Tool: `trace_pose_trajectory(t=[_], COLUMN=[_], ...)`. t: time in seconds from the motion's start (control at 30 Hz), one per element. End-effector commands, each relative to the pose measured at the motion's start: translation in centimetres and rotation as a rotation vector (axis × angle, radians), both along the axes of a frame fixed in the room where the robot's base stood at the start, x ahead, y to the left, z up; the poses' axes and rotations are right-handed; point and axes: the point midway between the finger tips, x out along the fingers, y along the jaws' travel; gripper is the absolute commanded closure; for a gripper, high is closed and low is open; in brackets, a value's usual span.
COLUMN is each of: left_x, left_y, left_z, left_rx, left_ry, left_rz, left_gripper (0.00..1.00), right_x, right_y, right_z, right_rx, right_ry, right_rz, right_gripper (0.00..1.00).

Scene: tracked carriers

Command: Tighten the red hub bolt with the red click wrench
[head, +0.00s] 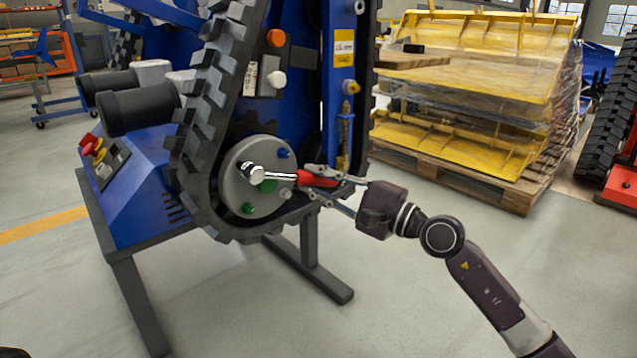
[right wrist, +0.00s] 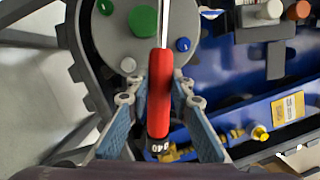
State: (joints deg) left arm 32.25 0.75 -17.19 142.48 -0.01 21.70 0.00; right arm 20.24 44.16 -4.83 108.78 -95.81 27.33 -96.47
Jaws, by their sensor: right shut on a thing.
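The red click wrench (head: 318,180) has a red handle and a chrome shaft and head. My right gripper (head: 314,182) is shut on its handle, which also shows between the fingers in the right wrist view (right wrist: 160,95). The wrench lies roughly level across the grey hub disc (head: 239,192), its chrome head (head: 250,172) over the disc's upper left. I see no red bolt; the wrench head may cover it. A blue bolt (head: 283,153) and a green bolt (head: 248,208) show on the disc, around a larger green centre (right wrist: 143,20). My left gripper is not in view.
A black rubber track (head: 198,150) wraps the blue carrier around the hub. A blue control box (head: 140,190) with a red and yellow switch stands left. Wrapped yellow parts (head: 470,110) sit on a pallet at right. The floor in front is clear.

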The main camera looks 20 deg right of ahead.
Motion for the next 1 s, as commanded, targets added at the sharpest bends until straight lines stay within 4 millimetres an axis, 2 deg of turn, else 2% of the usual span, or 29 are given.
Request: trace_pose_trajectory(t=[0.8, 0.83, 1.0], left_x=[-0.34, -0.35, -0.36], left_y=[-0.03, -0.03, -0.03], left_z=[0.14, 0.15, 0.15], left_rx=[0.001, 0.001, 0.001], left_ry=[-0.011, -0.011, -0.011], left_rz=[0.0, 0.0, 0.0], left_gripper=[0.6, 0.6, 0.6], right_x=[0.09, 0.09, 0.1], right_y=[-0.02, -0.02, -0.02], right_z=[0.21, 0.21, 0.2], right_rx=[0.001, 0.001, 0.001], right_ry=[-0.004, -0.004, -0.004], right_rz=[-0.002, -0.002, -0.002], right_gripper=[1.0, 0.81, 0.99])
